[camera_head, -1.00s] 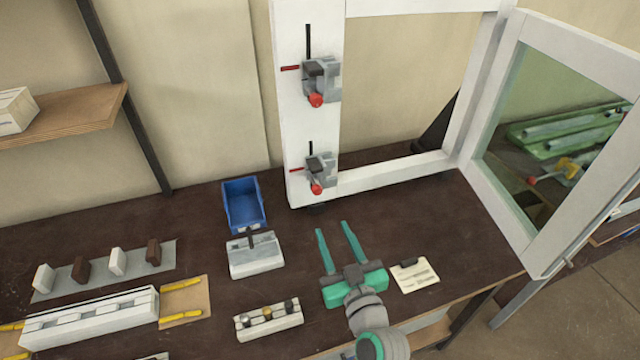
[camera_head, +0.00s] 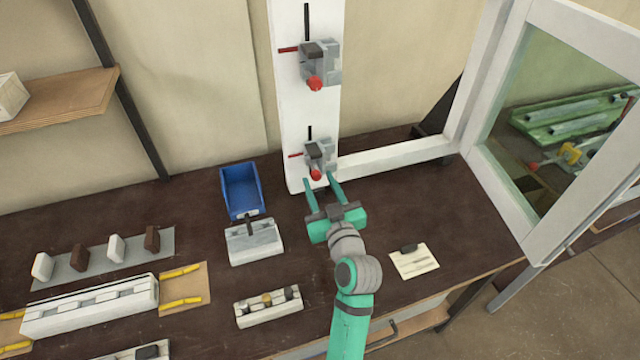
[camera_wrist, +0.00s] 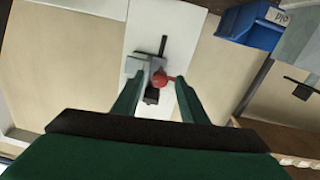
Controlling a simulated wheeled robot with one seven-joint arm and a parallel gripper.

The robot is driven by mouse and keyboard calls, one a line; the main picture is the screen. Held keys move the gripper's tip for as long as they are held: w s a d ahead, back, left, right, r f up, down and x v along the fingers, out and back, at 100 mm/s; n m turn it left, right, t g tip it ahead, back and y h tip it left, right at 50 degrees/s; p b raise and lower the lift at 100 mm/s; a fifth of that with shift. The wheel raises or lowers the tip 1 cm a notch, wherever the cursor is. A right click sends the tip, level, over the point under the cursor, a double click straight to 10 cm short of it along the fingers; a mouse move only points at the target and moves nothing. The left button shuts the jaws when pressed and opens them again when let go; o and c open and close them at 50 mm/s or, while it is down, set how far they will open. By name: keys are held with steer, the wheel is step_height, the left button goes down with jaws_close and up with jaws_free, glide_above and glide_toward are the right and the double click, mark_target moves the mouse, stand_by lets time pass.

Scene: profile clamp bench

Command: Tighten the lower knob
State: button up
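The lower knob (camera_head: 316,174) is a small red knob at the front of the lower grey clamp (camera_head: 318,155) on the white upright post (camera_head: 297,115). My gripper (camera_head: 319,177) is open, its two long green fingers pointing at the post. In the head view the fingertips lie on either side of the lower knob. In the wrist view the red knob (camera_wrist: 159,79) shows between the fingers, in front of the grey clamp (camera_wrist: 146,66). I cannot tell how deep the fingers reach. The upper clamp (camera_head: 321,60) has a similar red knob (camera_head: 314,84).
A blue bin (camera_head: 241,190) and a grey-white block (camera_head: 254,241) stand left of my gripper. A paper card (camera_head: 414,262) lies at right. A framed glass panel (camera_head: 560,130) stands at the right.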

steer(key=shift+w, duration=0.1)
jaws_close()
steer(key=shift+m, duration=0.3)
steer(key=m, duration=0.3)
steer(key=shift+m, duration=2.1)
jaws_free()
